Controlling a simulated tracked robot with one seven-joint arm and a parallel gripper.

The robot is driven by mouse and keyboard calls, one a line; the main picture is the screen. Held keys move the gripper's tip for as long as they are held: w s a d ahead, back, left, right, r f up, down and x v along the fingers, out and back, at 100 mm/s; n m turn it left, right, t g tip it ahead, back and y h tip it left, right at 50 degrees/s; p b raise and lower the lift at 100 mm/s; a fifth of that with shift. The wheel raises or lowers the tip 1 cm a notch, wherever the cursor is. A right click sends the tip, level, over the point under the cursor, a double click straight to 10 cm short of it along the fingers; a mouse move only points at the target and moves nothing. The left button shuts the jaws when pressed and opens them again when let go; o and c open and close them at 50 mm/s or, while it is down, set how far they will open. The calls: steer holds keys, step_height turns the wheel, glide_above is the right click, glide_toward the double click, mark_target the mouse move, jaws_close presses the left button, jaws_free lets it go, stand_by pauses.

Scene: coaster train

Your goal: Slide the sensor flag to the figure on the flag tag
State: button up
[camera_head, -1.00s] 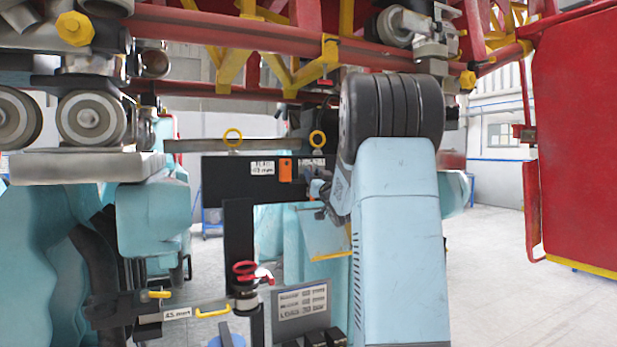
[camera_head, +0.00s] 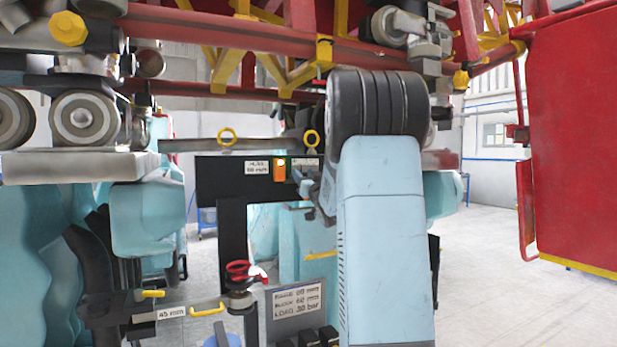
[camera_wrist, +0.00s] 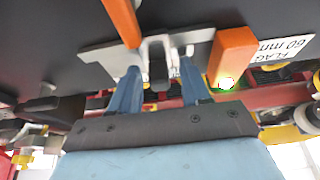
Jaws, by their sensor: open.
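The flag tag (camera_head: 257,168), a white label reading FLAG 60 mm, is on a black panel; it also shows upside down in the wrist view (camera_wrist: 283,50). Beside it is an orange block (camera_wrist: 232,56) with a bright spot. A grey metal plate (camera_wrist: 98,56) with an upright middle piece, apparently the sensor flag, lies across the panel. A thin orange bar (camera_wrist: 123,22) meets its edge. My gripper (camera_wrist: 160,72) is open, one finger each side of that middle piece; I cannot tell whether they touch it. In the head view my gripper (camera_head: 309,188) is partly hidden by my arm.
The black panel (camera_head: 222,182) hangs below red rails (camera_head: 235,40) and yellow braces. Lower down are a red-handled valve (camera_head: 238,268), a 45 mm tag (camera_head: 170,314) and a multi-line label plate (camera_head: 296,302). A red panel (camera_head: 575,140) stands at the right. Open floor lies between.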

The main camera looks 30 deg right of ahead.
steer(key=v, duration=1.3)
steer(key=shift+s+f, duration=0.15)
steer(key=shift+f, duration=0.05)
steer(key=s+a+f+m+g+h, duration=0.1)
steer(key=s+a+g+h, duration=0.1)
steer(key=a+g, duration=0.4)
steer(key=s+a+f+g+y, duration=0.1)
steer(key=s+a+f+g, duration=0.2)
steer(key=s+a, duration=0.4)
steer(key=s+a+f+n+g+y, duration=0.1)
steer(key=s+a+f+g+y, duration=0.1)
steer(key=s+a+f+g, duration=0.2)
steer(key=s+a+f+n+g+y, duration=0.1)
steer(key=s+a+f+g, duration=0.2)
steer(key=s+a, duration=0.7)
steer(key=s+f, duration=0.2)
steer(key=s, duration=0.4)
steer(key=shift+a+f+g+y, duration=0.3)
steer(key=shift+y, duration=0.1)
steer(key=shift+s, duration=0.1)
